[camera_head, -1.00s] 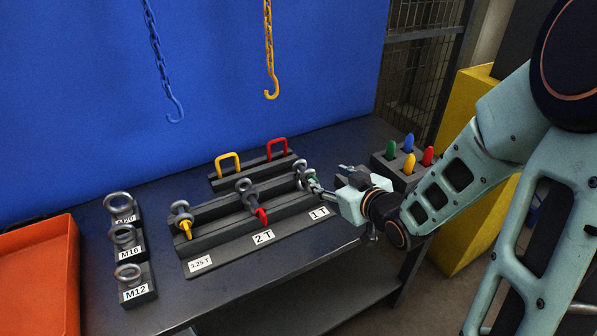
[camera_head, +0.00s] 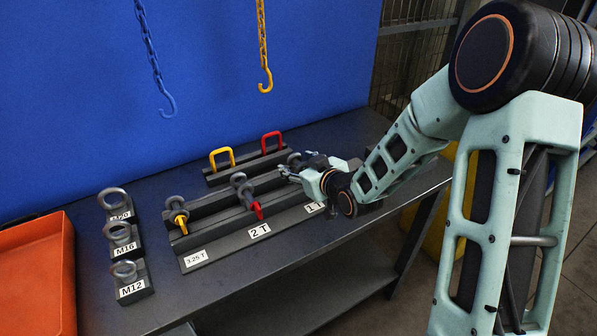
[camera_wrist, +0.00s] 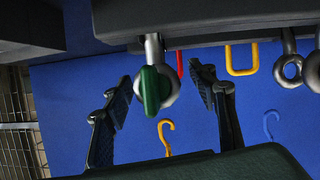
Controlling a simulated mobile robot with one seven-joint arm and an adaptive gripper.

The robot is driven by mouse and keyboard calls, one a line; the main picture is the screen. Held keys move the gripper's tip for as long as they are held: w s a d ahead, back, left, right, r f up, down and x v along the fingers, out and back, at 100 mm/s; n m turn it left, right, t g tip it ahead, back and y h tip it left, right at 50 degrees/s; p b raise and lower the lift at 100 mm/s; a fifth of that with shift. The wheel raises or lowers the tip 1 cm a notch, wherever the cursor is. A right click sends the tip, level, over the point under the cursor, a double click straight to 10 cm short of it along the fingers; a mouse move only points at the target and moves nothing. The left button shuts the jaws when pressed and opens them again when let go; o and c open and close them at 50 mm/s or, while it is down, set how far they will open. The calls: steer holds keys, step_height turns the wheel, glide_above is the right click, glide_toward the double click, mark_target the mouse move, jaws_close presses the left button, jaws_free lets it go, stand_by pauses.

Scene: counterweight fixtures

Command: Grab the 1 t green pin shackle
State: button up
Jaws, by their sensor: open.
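The 1 T shackle with its green pin (camera_wrist: 151,90) hangs from the dark rack in the wrist view, with the green pin head facing the camera. My gripper (camera_wrist: 162,76) is open, with one finger on each side of the shackle; I see gaps on both sides. In the head view the grey bow of the 1 T shackle (camera_head: 293,158) shows at the rack's right end. My gripper (camera_head: 299,167) is right at it there and hides the green pin and part of the 1 T label.
The yellow-pin shackle (camera_head: 178,211) and red-pin shackle (camera_head: 244,193) sit left on the same rack (camera_head: 212,232). Yellow (camera_head: 221,153) and red (camera_head: 271,138) handles stand behind. Eye bolts (camera_head: 124,270) and an orange bin (camera_head: 38,270) are further left. Yellow (camera_head: 264,60) and blue (camera_head: 152,60) chain hooks hang above.

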steer(key=shift+w+a+f, duration=0.1)
steer(key=shift+w, duration=0.1)
steer(key=shift+c, duration=0.4)
jaws_close()
